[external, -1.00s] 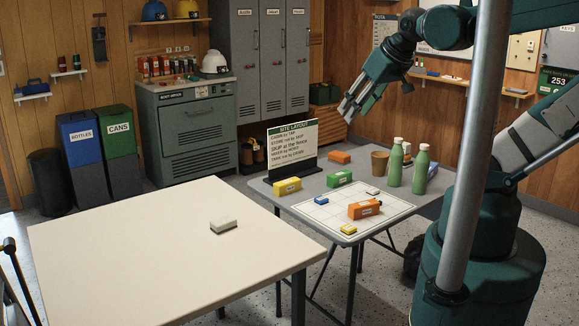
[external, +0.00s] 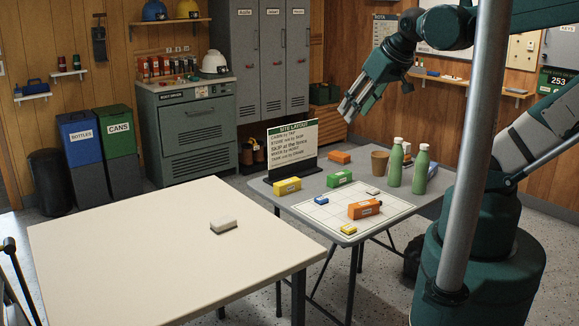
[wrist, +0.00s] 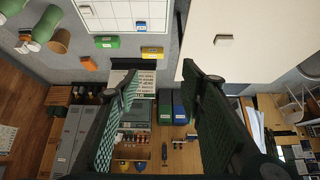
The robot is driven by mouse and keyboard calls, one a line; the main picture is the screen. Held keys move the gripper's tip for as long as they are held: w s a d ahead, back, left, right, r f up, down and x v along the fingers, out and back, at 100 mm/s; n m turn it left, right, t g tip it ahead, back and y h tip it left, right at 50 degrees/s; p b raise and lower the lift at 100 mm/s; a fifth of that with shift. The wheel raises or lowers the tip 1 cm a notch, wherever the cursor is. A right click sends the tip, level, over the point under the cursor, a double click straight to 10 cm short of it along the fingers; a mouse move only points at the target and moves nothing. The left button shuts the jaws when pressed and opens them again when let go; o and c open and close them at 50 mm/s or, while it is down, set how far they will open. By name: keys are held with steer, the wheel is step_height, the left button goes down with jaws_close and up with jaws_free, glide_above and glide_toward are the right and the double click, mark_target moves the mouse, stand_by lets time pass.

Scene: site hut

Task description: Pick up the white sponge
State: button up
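The white sponge (external: 223,225) lies alone on the cream table (external: 120,250), with bare tabletop around it. It also shows near the top of the wrist view (wrist: 223,40). My gripper (external: 346,112) hangs in the air above the back of the grey table, to the right of the sponge and well above it. In the wrist view my gripper (wrist: 165,85) has its two fingers spread wide with nothing between them. The sponge is beyond the fingers, apart from them.
The grey table (external: 265,187) stands beside the cream table, holding a sign (external: 292,146), two green bottles (external: 395,160), a brown cup (external: 379,162) and several coloured blocks. The cream table is otherwise clear.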

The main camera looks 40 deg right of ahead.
steer(key=o, duration=0.3)
stand_by(0.5)
steer(key=shift+w, duration=0.1)
